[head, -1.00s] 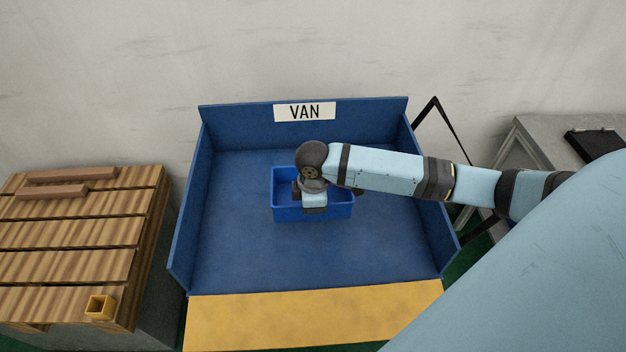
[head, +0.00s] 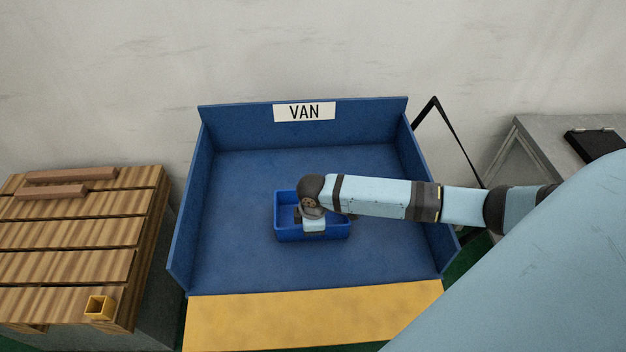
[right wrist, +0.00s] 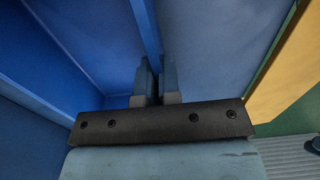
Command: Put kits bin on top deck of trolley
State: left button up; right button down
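A small blue open bin (head: 285,233), which looks empty, is inside the blue walled bed marked VAN (head: 230,265). My right gripper (head: 313,226) is over the bin's near wall. In the right wrist view its two fingers (right wrist: 156,82) are close together on either side of the bin's wall (right wrist: 146,25). The bin looks level and is low over the bed floor; I cannot tell whether it touches. The fingertips are hidden in the head view. My left gripper is not in view. No trolley can be made out.
The bed has side walls, a back wall with a VAN sign (head: 305,112) and a yellow front strip (head: 310,315). A slatted wooden-topped stand (head: 70,235) with brown bars and a yellow square tube is at left. A grey table (head: 545,150) is at right.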

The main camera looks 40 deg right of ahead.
jog(key=c, duration=1.3)
grip_release()
jog(key=shift+f, duration=0.1)
notch_tip(320, 180, up, 12)
jog(key=s+a+f+m+t+y, duration=0.1)
jog(key=s+a+f+t, duration=0.1)
jog(key=a+f, duration=0.1)
jog(key=s+a+f+m+t+y, duration=0.2)
jog(key=s+a+f, duration=0.1)
jog(key=a, duration=0.2)
jog(key=s+a+f+m+t+y, duration=0.2)
jog(key=s+a+t, duration=0.1)
jog(key=a, duration=0.2)
jog(key=shift+f, duration=0.4)
jog(key=s+m+t, duration=0.1)
jog(key=s, duration=0.1)
jog(key=s+d+m+t+h, duration=0.1)
jog(key=s, duration=0.1)
jog(key=s+d+f+m+t, duration=0.1)
jog(key=s, duration=0.1)
jog(key=shift+s, duration=0.35)
jog(key=shift+s+d+m+t+h, duration=0.3)
jog(key=shift+s+t, duration=0.15)
jog(key=shift+t, duration=0.05)
